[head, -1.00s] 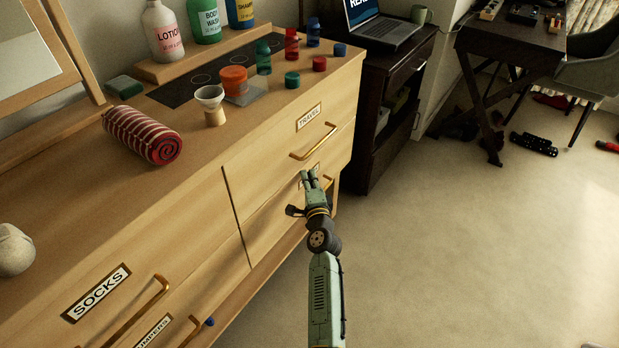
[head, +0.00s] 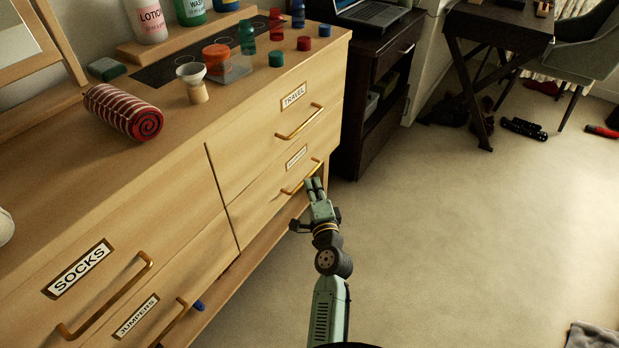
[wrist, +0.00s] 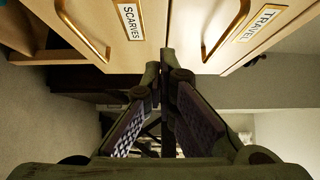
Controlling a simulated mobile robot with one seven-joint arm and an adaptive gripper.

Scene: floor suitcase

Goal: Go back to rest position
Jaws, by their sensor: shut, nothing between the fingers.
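My gripper (head: 314,186) is at the end of my green arm, in front of the lower right drawer of the wooden dresser (head: 180,165) in the head view. Its fingertips are close together and hold nothing. The fingers also show in the wrist view (wrist: 166,62), with the travel drawer (wrist: 275,20) and the scarves drawer (wrist: 110,25) beyond them. Both drawers look shut. In the head view the fingertips overlap the end of the lower drawer's brass handle (head: 300,178); I cannot tell whether they touch it.
On the dresser top are a striped rolled towel (head: 124,112), a funnel-shaped cup (head: 192,82), an orange jar (head: 216,56) and several bottles. A dark cabinet (head: 375,95) stands right of the dresser.

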